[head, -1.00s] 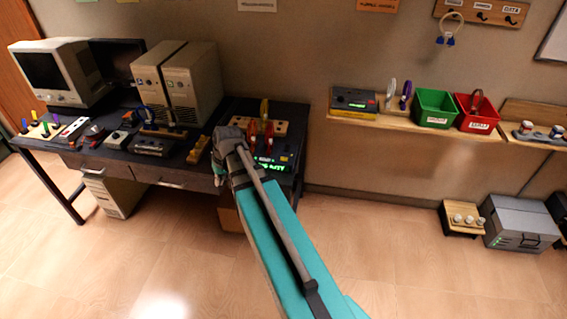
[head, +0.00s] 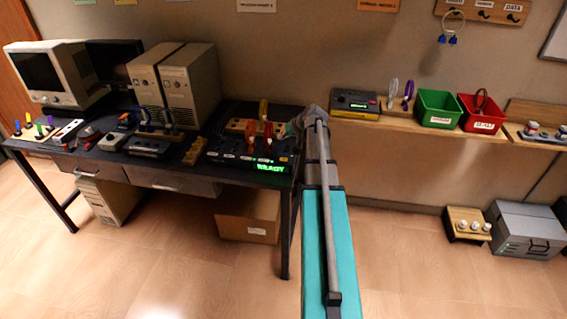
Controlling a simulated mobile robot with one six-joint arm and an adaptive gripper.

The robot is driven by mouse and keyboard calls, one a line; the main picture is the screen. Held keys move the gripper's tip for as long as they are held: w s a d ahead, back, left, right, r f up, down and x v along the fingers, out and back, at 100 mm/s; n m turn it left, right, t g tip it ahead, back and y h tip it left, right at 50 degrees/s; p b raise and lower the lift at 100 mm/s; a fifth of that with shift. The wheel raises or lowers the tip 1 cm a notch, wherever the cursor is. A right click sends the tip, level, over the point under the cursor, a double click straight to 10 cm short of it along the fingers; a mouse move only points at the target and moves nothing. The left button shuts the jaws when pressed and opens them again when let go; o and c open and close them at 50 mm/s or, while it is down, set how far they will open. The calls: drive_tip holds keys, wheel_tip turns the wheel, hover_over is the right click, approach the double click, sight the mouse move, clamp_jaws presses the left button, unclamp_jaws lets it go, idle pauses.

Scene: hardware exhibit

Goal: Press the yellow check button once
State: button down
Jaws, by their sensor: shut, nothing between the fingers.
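My gripper (head: 290,130) is at the far end of my arm, over the right end of the dark table (head: 215,190). It is small and partly hidden by my arm; it looks shut and empty. Beside it on the left is a black device (head: 240,150) with a lit green display reading "READY" (head: 271,168) and red-handled parts (head: 251,138) above it. I cannot pick out a yellow check button with certainty. A dark device with a small yellow-green panel (head: 355,102) sits on the wall shelf to the right.
Computer towers (head: 188,85) and a monitor (head: 50,72) stand at the table's back left. A cassette-like box (head: 148,146) lies nearer the front. Green (head: 438,108) and red (head: 481,113) bins sit on the shelf (head: 400,129). A cardboard box (head: 248,215) is under the table.

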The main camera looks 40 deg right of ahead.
sight(280, 158)
drive_tip(key=shift+d, duration=0.45)
drive_tip(key=shift+f, duration=0.2)
wheel_tip(280, 158, down, 8)
drive_tip(key=b, duration=0.8)
drive_tip(key=shift+f+b, duration=0.2)
drive_tip(key=shift+b, duration=0.2)
drive_tip(key=shift+f+b, duration=0.85)
idle(2.2)
drive_tip(key=shift+r, duration=0.2)
drive_tip(key=shift+r+p, duration=0.7)
drive_tip(key=shift+p, duration=0.2)
drive_tip(key=shift+r+p, duration=2.5)
